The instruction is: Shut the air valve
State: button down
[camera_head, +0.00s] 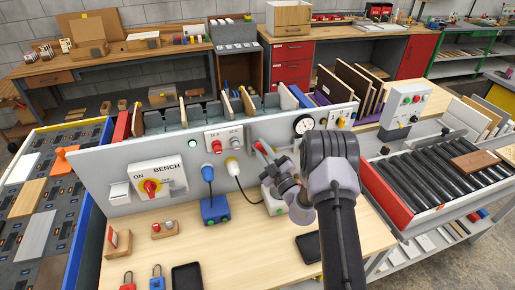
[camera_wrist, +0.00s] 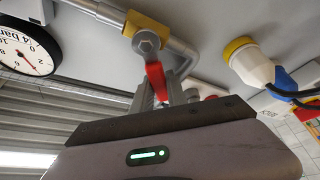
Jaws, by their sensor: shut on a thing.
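The air valve shows in the wrist view as a brass body (camera_wrist: 146,26) on a grey metal pipe (camera_wrist: 180,48), with a bolt at its centre. Its red lever (camera_wrist: 155,78) runs from the bolt down between my gripper's fingers (camera_wrist: 164,92), at an angle to the pipe. My gripper is shut on the lever. In the head view, my gripper (camera_head: 270,168) is at the grey panel, and the red lever (camera_head: 261,147) shows just beyond it. The lever's far end is hidden by the fingers.
A pressure gauge (camera_head: 303,124) is on the panel right of the lever. A white plug with a cable (camera_head: 232,167) is close on the left. A rotary switch (camera_head: 150,187) is farther left. A black phone (camera_head: 309,247) lies on the bench beside my arm.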

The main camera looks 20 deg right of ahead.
jog(key=m+h, duration=0.1)
jog(key=m, duration=0.1)
jog(key=d+r+m+t+h+p, duration=0.1)
jog(key=m, duration=0.1)
jog(key=d+m+p, duration=0.1)
jog(key=m, duration=0.1)
jog(key=shift+r+h, duration=0.2)
jog(key=shift+h, duration=0.2)
jog(key=shift+d+m+t+h+p, duration=0.15)
jog(key=shift+d+m+h+p, duration=0.25)
jog(key=shift+m, duration=0.5)
jog(key=shift+d+m+t+h+p, duration=0.1)
jog(key=shift+d+m+h+p, duration=0.15)
jog(key=shift+m+h, duration=0.5)
jog(key=shift+d+m+t+h+p, duration=0.15)
jog(key=shift+d+m+h+p, duration=0.15)
jog(key=shift+m, duration=0.75)
jog(key=shift+d, duration=0.1)
jog(key=c, duration=1.3)
grip_release()
jog(key=shift+s, duration=0.1)
jog(key=b+v, duration=1.7)
jog(key=b, duration=0.5)
jog(key=shift+s, duration=0.1)
